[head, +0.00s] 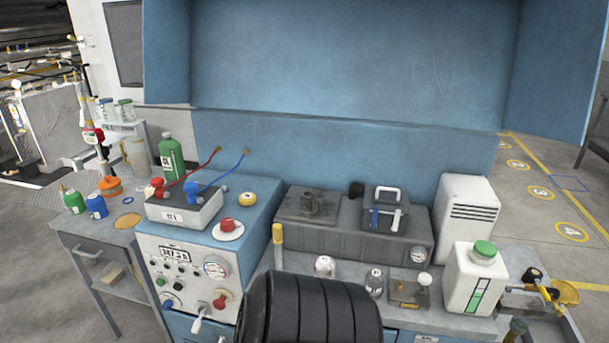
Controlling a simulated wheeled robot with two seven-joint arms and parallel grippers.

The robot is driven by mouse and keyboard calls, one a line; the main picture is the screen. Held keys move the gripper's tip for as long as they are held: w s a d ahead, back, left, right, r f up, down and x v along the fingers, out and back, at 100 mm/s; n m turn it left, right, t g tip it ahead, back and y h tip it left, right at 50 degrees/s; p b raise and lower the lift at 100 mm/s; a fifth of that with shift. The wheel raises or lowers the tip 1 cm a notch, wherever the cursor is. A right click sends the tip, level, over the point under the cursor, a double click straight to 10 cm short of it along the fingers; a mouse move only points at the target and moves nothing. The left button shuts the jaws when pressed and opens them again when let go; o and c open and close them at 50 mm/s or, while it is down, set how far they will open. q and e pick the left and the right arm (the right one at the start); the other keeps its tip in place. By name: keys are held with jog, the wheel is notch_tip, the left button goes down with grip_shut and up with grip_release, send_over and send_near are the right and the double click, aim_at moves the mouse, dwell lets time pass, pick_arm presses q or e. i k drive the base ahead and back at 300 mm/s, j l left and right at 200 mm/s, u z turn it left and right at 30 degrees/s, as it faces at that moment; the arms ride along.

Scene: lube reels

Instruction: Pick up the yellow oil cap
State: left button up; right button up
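A small round yellow cap (247,199), which looks like the yellow oil cap, sits on the blue top of the control cabinet (262,196), left of the middle in the head view. It rests behind and to the right of a red knob on a white disc (228,228). Nothing covers it, and no gripper is near it. Neither my left nor my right gripper shows in the head view.
A white box with red and blue leads (182,212) stands left of the cap. A grey unit (352,228) is to its right, and a yellow-topped post (278,235) is in front. A white jug (474,280) stands right. A black ribbed shape fills the bottom centre.

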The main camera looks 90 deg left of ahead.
aim_at(249, 198)
jog(key=u, duration=1.9)
